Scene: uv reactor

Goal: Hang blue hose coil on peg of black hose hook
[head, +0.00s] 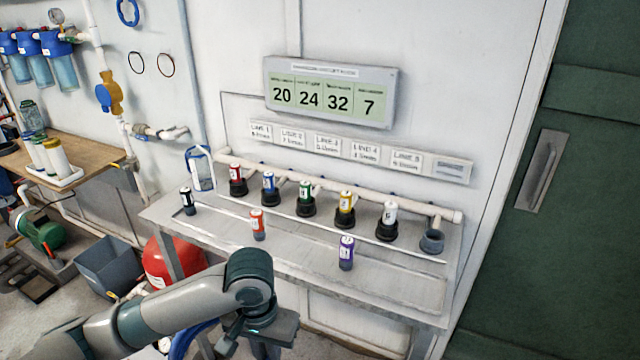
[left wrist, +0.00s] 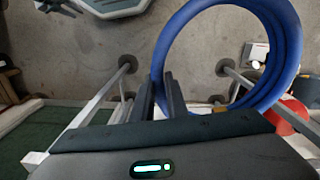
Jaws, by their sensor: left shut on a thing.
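The blue hose coil (left wrist: 292,45) is a thick blue ring in the left wrist view. Its left side lies at the fingers of my left gripper (left wrist: 168,92), which is shut on it. In the head view, my left gripper (head: 258,342) is low in front of the grey bench, and part of the blue hose (head: 192,338) shows behind my arm. The rest of the coil is hidden there. I cannot make out the black hose hook or its peg in either view.
The grey bench (head: 400,278) holds several coloured cartridges and a white pipe (head: 330,188). A red tank (head: 165,262) and a grey bin (head: 105,268) stand left of it. A green door (head: 570,250) is at right. Rings (head: 128,12) hang on the wall.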

